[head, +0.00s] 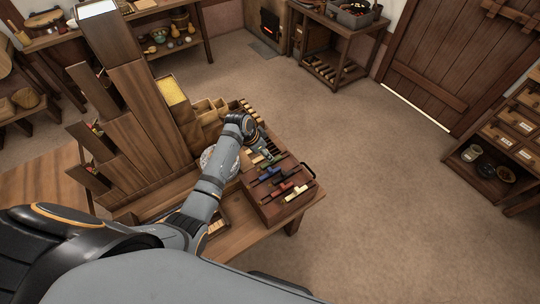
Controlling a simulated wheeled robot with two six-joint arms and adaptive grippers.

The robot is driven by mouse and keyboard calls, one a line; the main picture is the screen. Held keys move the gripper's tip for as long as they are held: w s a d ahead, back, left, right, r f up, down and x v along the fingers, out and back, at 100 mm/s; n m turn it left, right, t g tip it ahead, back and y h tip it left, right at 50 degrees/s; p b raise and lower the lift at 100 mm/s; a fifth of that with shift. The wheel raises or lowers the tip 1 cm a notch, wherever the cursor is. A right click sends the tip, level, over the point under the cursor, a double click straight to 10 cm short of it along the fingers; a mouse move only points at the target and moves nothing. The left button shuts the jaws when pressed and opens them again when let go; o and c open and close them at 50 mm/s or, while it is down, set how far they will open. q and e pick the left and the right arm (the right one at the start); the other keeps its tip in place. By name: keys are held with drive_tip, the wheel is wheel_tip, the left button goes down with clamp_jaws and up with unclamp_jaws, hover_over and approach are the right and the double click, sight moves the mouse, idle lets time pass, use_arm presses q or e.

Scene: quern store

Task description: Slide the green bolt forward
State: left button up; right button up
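A dark wooden bolt board (262,196) lies on the table's right part, carrying a row of coloured bolts. The green bolt (273,160) is at the far end of the row. The blue bolt (270,173), red bolt (280,188) and cream bolt (297,193) lie nearer. My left arm reaches in from the left, and my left gripper (262,150) is at the far end of the board, just beyond or over the green bolt. Its fingertips are small and partly hidden, so contact and opening cannot be told. My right gripper is not in view.
Tall stepped wooden casing (145,125) stands on the table left of my arm. Small wooden boxes (205,110) and a rack of pale bars (250,112) are behind the gripper. A dark handle (308,170) rises at the board's right edge. The floor to the right is clear.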

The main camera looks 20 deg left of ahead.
use_arm(q)
drive_tip(key=x, duration=0.5)
drive_tip(key=shift+w+a+f, duration=0.1)
drive_tip(key=shift+w+f, duration=0.2)
drive_tip(key=shift+w, duration=0.05)
drive_tip(key=shift+f, duration=0.3)
drive_tip(key=shift+d+f, duration=0.15)
drive_tip(key=shift+d, duration=0.05)
drive_tip(key=shift+w, duration=0.1)
drive_tip(key=shift+c, duration=1.1)
drive_tip(key=c, duration=0.5)
clamp_jaws()
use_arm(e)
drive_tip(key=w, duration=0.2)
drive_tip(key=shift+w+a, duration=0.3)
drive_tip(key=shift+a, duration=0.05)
